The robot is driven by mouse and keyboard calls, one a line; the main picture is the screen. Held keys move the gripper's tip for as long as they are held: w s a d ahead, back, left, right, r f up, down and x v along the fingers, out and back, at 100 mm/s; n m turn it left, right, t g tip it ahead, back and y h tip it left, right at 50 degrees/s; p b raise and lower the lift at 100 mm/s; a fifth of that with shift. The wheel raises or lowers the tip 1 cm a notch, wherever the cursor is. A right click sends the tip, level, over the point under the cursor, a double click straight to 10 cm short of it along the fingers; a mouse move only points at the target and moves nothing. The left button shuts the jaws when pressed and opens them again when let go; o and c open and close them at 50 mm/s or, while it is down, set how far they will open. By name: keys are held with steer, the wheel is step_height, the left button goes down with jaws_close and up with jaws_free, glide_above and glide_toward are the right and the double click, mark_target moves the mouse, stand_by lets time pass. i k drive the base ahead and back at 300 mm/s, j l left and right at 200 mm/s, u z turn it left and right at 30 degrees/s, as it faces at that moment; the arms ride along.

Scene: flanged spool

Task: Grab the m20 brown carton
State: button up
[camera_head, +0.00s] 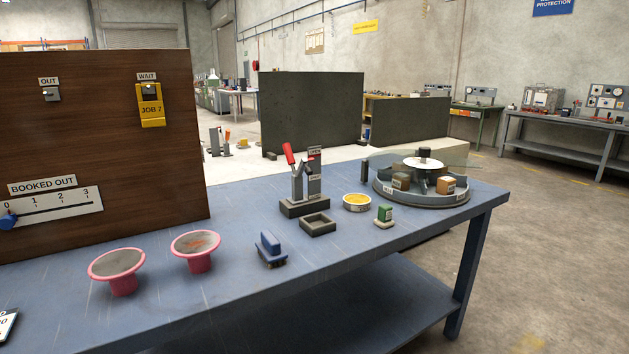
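A round grey turntable tray (424,202) stands at the right end of the blue table. A dull brown carton (401,181) sits in it at the front left, and a lighter orange-tan carton (446,185) sits at the front right. The tray's rim has small white labels, too small to read for sure, so I cannot tell which carton is m20. A white disc on a central post stands above the tray and may hide things behind it. My gripper is not in view.
On the blue table (330,262) stand two pink flanged spools (122,284), a blue brush-like block (270,249), a red-handled lever device (304,190), a square dark frame (318,225), a yellow-topped round tin (357,202) and a green item (384,215). A tall brown board (100,130) rises at left.

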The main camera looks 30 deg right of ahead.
mark_target(446, 186)
steer(key=z, duration=1.15)
steer(key=i+z, duration=0.45)
steer(key=i+j+z, duration=0.35)
steer(key=i, duration=0.15)
steer(key=i+j+z, duration=0.3)
steer(key=i, duration=0.2)
steer(key=j, duration=0.25)
steer(key=i, duration=0.1)
